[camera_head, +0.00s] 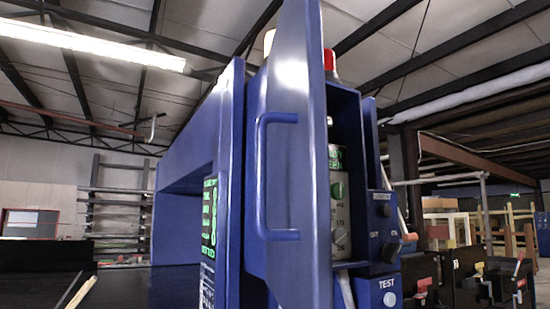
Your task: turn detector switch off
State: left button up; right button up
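A blue detector housing (232,150) fills the middle of the view. Its blue door (297,200) stands edge toward me, with a blue bar handle (265,180). Right of the door is an opening with a pale control panel (340,215) carrying a green button (338,190) and small knobs. A blue switch box (383,232) on the right side has dark knobs (388,252); its labels are too small to read surely. Below it is a box marked TEST with a pale button (389,299). I cannot tell which control is the detector switch or its position. Neither gripper shows.
A red and a white lamp (330,60) sit at the top of the housing. A dark conveyor surface (150,285) runs at the lower left. Dark boxes with levers (490,283) stand at the lower right. Shelving (115,205) is far behind on the left.

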aim_at(390, 253)
jog(key=k+l, duration=0.1)
jog(key=l, duration=0.3)
jog(key=k+l, duration=0.1)
jog(key=l, duration=0.3)
jog(key=k+l, duration=0.1)
jog(key=l, duration=0.3)
